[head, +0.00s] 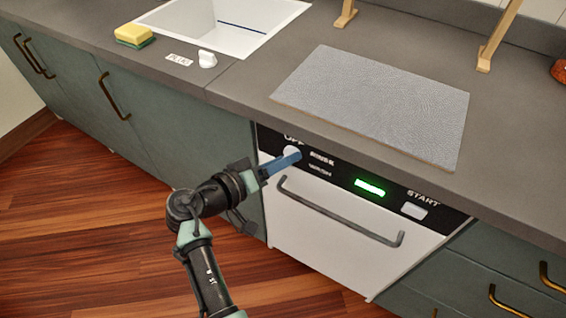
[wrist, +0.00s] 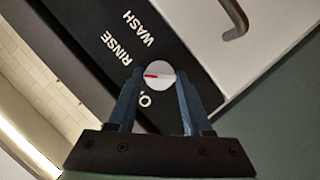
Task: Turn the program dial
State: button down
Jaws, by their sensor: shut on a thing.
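The program dial (head: 291,151) is a round white knob on the black panel of the dishwasher (head: 340,240), at the panel's left end. It also shows in the wrist view (wrist: 159,71), with a red mark pointing left, roughly between the OFF and RINSE labels. My gripper (head: 293,157) reaches the panel from the front. Its two blue fingers are shut on the dial, one on each side, as the wrist view (wrist: 161,78) shows. The OFF label (wrist: 144,101) is partly hidden by a finger. RINSE (wrist: 119,51) and WASH (wrist: 138,30) are readable.
A green display (head: 370,187) and a START button (head: 414,211) sit further right on the panel. The door handle (head: 340,215) juts out below. The countertop above holds a grey mat (head: 375,100), a sponge (head: 135,35) and a small white knob (head: 207,59) near the sink (head: 230,25).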

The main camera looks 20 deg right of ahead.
jog(key=n+h+b, duration=0.1)
jog(key=n, duration=0.1)
jog(key=n+h, duration=0.1)
jog(key=n, duration=0.1)
jog(key=n+g+h+b, duration=0.1)
jog(key=n, duration=0.2)
jog(key=shift+w+a+f+b, duration=0.1)
jog(key=shift+f+b, duration=0.2)
jog(key=shift+b, duration=0.05)
jog(key=shift+n+h, duration=0.3)
jog(key=shift+c, duration=1.6)
grip_release()
jog(key=v, duration=1.3)
